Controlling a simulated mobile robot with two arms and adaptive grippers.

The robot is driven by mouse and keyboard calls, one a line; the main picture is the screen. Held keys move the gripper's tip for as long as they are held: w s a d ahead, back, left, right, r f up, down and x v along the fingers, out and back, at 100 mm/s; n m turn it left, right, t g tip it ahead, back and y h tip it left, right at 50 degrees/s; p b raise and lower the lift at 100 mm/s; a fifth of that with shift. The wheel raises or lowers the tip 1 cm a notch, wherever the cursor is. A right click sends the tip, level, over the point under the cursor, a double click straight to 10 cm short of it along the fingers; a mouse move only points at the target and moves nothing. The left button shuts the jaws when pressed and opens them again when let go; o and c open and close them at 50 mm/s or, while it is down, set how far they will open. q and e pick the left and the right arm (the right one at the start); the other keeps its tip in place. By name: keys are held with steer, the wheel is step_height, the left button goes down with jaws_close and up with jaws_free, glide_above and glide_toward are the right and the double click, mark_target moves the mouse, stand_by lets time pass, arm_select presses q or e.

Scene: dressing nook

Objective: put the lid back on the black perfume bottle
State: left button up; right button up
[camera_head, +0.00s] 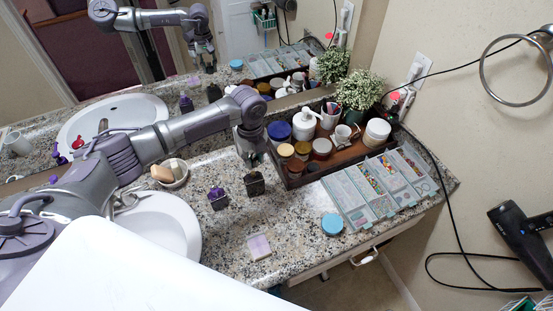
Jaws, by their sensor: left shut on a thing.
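The black perfume bottle (254,187) stands upright on the speckled counter, to the right of a dark bottle with a purple top (217,198). My left gripper (252,162) is directly above the black bottle, pointing down, shut on the lid. The fingers mostly hide the lid, and I cannot tell whether it touches the bottle's neck. My right gripper is not in view.
Clear organizer boxes (350,200), a blue round lid (332,224) and a pinkish flat case (259,246) lie on the counter. A soap dish (172,174) and sink (165,228) are left. A mirror is behind.

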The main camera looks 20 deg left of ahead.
mark_target(253, 173)
arm_select(q)
steer(key=shift+a+r, duration=0.15)
steer(key=shift+a, duration=0.3)
step_height(253, 173, down, 5)
steer(key=b, duration=0.5)
steer(key=shift+f, duration=0.75)
steer(key=shift+p, duration=0.35)
stand_by(0.5)
steer(key=shift+f, duration=0.1)
stand_by(1.0)
steer(key=shift+p, duration=0.35)
stand_by(0.4)
